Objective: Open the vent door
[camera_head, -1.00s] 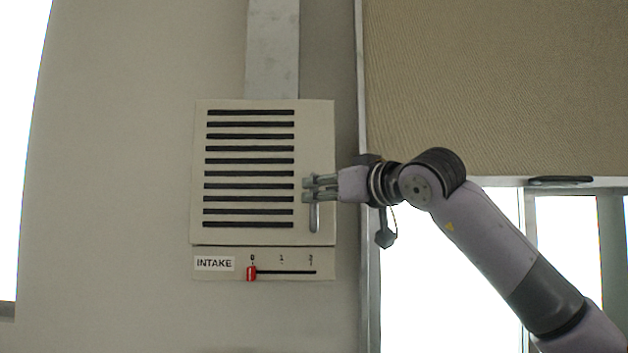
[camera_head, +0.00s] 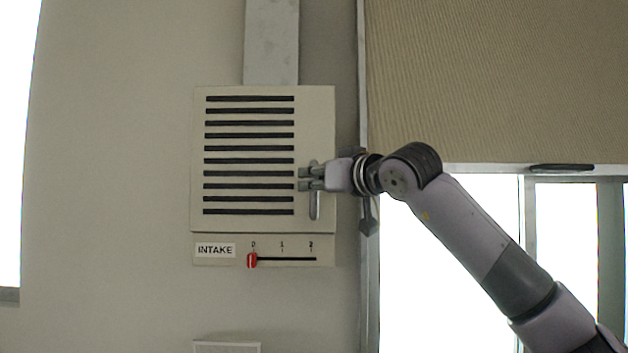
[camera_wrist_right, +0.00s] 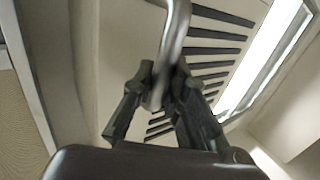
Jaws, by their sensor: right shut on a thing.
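The vent door (camera_head: 250,222) is a beige panel with several dark horizontal slats, mounted on the wall. It looks flat against its housing. A vertical metal bar handle (camera_head: 315,208) is at its right side. My right gripper (camera_head: 304,179) is shut on the handle, coming in from the right. The right wrist view shows the handle (camera_wrist_right: 176,35) between the two fingers (camera_wrist_right: 165,88), with the door's slats (camera_wrist_right: 215,50) behind. My left gripper is not in view.
Below the door is a panel labelled INTAKE with a red slider (camera_head: 252,260) at 0 on a scale to 2. A grey duct (camera_head: 271,42) runs up from the vent. A window with a tan blind (camera_head: 490,80) is at right.

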